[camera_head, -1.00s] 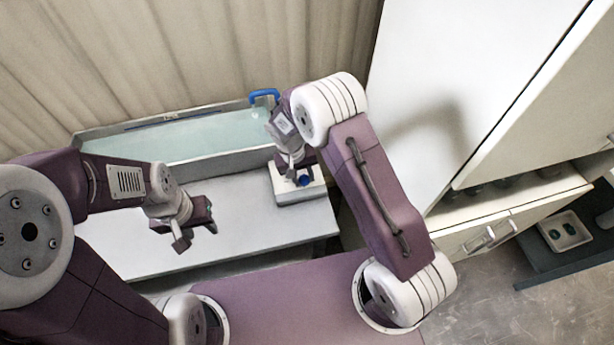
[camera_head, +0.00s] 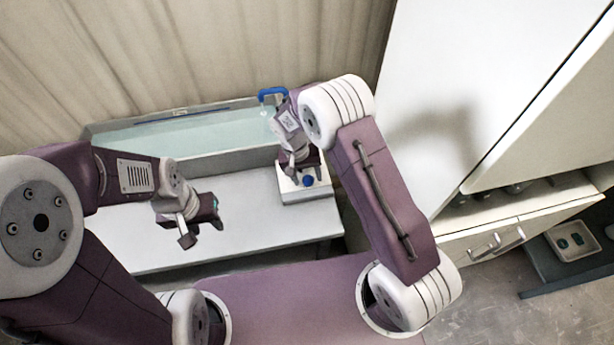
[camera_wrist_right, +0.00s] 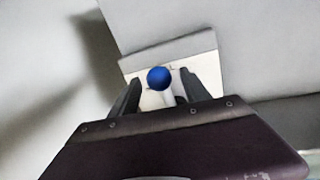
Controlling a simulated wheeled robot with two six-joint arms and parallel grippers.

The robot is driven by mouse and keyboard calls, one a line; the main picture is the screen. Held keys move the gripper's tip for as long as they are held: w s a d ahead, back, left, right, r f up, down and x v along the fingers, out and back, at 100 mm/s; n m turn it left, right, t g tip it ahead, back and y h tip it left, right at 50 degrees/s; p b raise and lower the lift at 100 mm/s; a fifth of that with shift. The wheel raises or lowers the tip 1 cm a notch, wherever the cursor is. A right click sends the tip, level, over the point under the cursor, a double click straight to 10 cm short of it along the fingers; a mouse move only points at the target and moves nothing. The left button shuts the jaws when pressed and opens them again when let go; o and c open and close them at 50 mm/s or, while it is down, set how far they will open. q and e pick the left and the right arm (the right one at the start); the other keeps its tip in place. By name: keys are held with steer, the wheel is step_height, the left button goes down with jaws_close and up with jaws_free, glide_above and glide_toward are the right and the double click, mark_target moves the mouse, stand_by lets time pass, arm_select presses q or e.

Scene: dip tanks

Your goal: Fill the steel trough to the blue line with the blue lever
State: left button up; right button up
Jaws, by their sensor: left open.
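The steel trough (camera_head: 228,162) stands at the back of the bench with pale greenish water (camera_head: 180,137) in it. A dark blue line (camera_head: 182,115) runs along its inner back wall, just above the water surface. The lever's blue knob (camera_head: 307,181) stands on a pale box at the trough's front right. My right gripper (camera_wrist_right: 158,88) has its fingers on either side of the knob, with small gaps visible in the right wrist view. My left gripper (camera_head: 203,224) is open and empty above the bench, in front of the trough.
A blue spout (camera_head: 270,94) hangs over the trough's right end; a faint pale streak shows below it. The white bench (camera_head: 260,215) is largely clear. A white cabinet (camera_head: 470,90) stands at the right, with a small tray (camera_head: 572,240) beyond it.

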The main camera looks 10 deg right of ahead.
step_height(320, 180, up, 9)
steer(key=a, duration=0.1)
steer(key=shift+a+b, duration=0.35)
steer(key=shift+a, duration=0.05)
steer(key=shift+d+f, duration=0.1)
steer(key=s+d+r+m, duration=0.35)
steer(key=d+r, duration=0.25)
steer(key=d, duration=0.3)
steer(key=s+d+f+n+t+y, duration=0.1)
steer(key=s+f+n, duration=0.3)
steer(key=s, duration=0.9)
steer(key=shift+d+y, duration=0.25)
steer(key=shift+y, duration=0.45)
